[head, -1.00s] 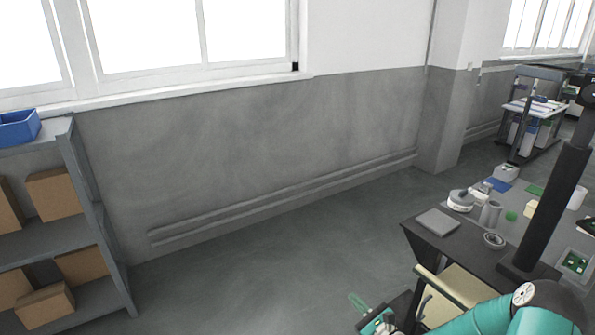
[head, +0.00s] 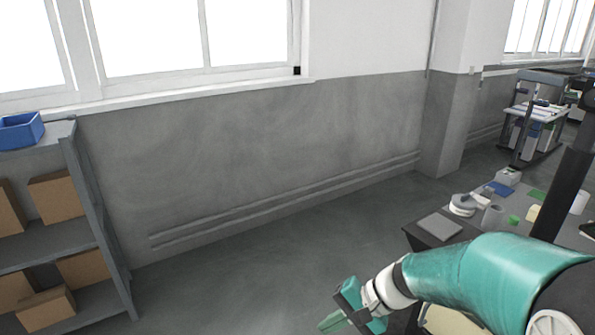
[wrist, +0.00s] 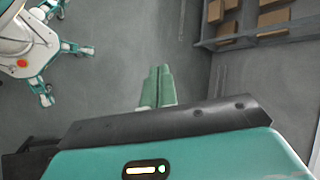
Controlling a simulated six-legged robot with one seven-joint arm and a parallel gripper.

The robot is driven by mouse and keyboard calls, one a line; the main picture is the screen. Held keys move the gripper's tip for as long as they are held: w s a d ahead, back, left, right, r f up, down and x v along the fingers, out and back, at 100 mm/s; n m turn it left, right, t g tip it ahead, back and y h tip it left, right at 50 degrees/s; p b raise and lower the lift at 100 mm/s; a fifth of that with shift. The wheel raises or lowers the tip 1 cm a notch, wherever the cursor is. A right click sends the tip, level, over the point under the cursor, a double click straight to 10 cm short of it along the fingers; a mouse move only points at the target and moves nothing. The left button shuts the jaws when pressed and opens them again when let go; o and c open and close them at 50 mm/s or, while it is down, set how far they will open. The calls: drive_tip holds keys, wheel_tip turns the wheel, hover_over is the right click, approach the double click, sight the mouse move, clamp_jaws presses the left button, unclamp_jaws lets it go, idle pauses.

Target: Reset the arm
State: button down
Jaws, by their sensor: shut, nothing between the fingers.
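My gripper (head: 334,321) is at the lower middle of the head view, at the end of my teal and white arm, over the open floor left of the workbench. In the wrist view my gripper (wrist: 160,72) shows two green fingers side by side, touching, with nothing between them. The fingers point over bare grey floor. My arm hides part of the workbench in the head view.
A cluttered workbench (head: 416,236) stands at the right. A shelf (head: 40,238) with cardboard boxes and a blue bin (head: 20,132) stands at the left; the shelf also shows in the wrist view (wrist: 262,38). The floor (head: 240,290) between is clear.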

drive_tip(key=s+d+r+n+t+h, duration=0.5)
drive_tip(key=s+d+r+h, duration=0.3)
drive_tip(key=s+r, duration=0.4)
drive_tip(key=shift+d+r+n+h, duration=0.25)
drive_tip(key=shift+d+n+h, duration=0.1)
drive_tip(key=shift+n+h, duration=0.05)
drive_tip(key=shift+s, duration=0.1)
idle(0.6)
